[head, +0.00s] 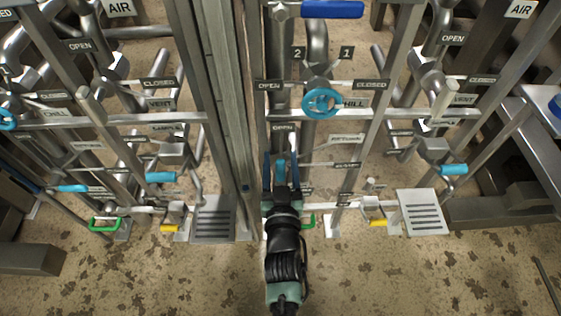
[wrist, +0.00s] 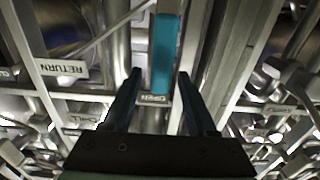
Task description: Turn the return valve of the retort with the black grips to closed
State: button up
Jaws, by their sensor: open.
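A light-blue lever handle (wrist: 163,50) stands lengthwise in the wrist view, between and beyond the tips of my gripper (wrist: 159,75). A RETURN label (wrist: 62,67) is to its left and an OPEN label (wrist: 155,99) is by its near end. In the head view my gripper (head: 281,160) reaches into the middle pipe rack, with the blue handle (head: 280,173) showing between its fingers. The jaws are open, and I cannot tell whether they touch the handle. The valve body is mostly hidden. No black grips can be made out.
A blue handwheel (head: 322,103) and a dark-blue lever (head: 332,9) are farther up the rack. Steel uprights (head: 240,110) and crossbars stand close around my gripper. Another blue lever (head: 453,169) is at the right. Speckled floor lies in front.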

grip_shut()
dwell(1.4)
